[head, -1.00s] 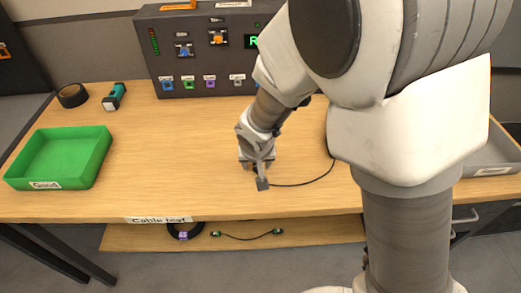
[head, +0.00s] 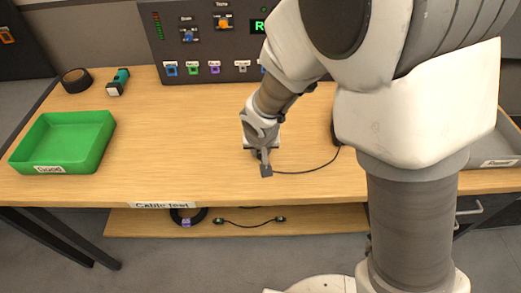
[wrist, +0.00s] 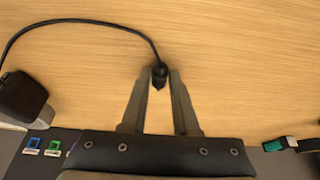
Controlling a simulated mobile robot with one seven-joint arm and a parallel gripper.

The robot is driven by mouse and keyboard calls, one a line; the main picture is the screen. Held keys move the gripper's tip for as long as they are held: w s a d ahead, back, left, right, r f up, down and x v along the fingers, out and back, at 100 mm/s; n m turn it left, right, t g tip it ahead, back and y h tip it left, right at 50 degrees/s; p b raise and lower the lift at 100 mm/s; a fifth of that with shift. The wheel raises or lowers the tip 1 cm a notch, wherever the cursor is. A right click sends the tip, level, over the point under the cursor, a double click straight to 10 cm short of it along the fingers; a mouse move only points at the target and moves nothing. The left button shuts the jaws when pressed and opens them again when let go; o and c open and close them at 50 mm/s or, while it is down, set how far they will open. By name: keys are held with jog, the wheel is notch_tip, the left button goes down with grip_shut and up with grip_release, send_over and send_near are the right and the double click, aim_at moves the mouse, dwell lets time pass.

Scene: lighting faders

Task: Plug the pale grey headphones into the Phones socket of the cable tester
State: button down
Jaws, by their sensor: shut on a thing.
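In the wrist view my gripper (wrist: 160,74) is shut on a small black plug (wrist: 158,77). It also shows in the head view (head: 265,170), low over the front middle of the table. A thin black cable (wrist: 85,22) runs from the plug to a dark block-like thing (wrist: 20,98). In the head view that thing is mostly hidden behind my arm; I cannot tell whether it is the headphones. The cable tester (head: 205,40) stands at the back, with a row of coloured sockets. Its right part is hidden by my arm, and I cannot read a Phones label.
A green tray (head: 110,140) labelled Good stands at the left, with black tape (head: 76,80) and a teal torch (head: 117,82) behind it. A grey tray (head: 503,145) is at the right. The lower shelf (head: 325,219) holds cables. The table's middle-left is clear.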

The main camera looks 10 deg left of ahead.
aim_at(260, 154)
jog(key=shift+r+p, duration=1.65)
jog(key=shift+r, duration=0.9)
